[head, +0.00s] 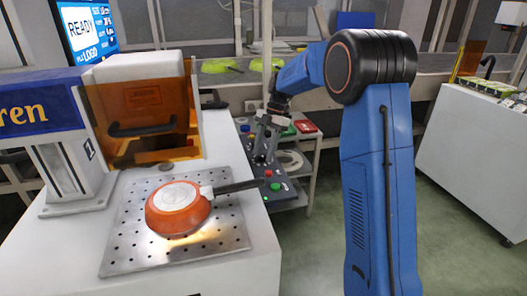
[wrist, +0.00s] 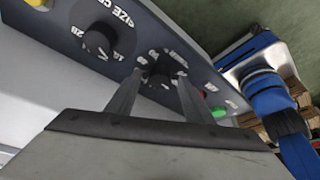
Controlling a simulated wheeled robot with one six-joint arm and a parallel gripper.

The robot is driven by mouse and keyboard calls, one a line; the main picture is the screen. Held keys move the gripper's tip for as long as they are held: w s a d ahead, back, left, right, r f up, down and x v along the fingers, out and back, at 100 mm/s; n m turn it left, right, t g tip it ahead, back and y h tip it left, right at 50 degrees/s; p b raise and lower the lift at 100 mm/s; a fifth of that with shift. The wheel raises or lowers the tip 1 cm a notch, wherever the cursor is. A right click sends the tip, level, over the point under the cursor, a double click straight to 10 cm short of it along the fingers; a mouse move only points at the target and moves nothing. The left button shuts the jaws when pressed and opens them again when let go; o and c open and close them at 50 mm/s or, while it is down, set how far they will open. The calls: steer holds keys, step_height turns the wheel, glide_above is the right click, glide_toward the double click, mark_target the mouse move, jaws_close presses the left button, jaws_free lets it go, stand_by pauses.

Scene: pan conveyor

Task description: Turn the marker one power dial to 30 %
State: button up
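In the wrist view, a dark round dial (wrist: 160,70) with white scale marks sits on the grey control panel (wrist: 60,35). Its label is partly hidden and hard to read, so I cannot confirm it is the power dial. The fingers of my gripper (wrist: 161,80) are apart, one on each side of this dial. I cannot tell if they touch it. A second dial (wrist: 98,42), with lettering that seems to read SIZE, lies to its left. In the head view my gripper (head: 262,158) points down at the panel (head: 284,195); the dials there are hidden or too small to read.
An orange pan (head: 178,208) lies upside down on a perforated plate (head: 125,255), its handle pointing toward the panel. The marker machine (head: 140,100) stands behind it, its screen (head: 88,28) showing READY. Red (head: 275,187) and green buttons are on the panel near my gripper.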

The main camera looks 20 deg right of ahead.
steer(key=shift+r, duration=0.1)
steer(key=v, duration=1.7)
steer(key=shift+s+r, duration=0.1)
steer(key=shift+r, duration=0.05)
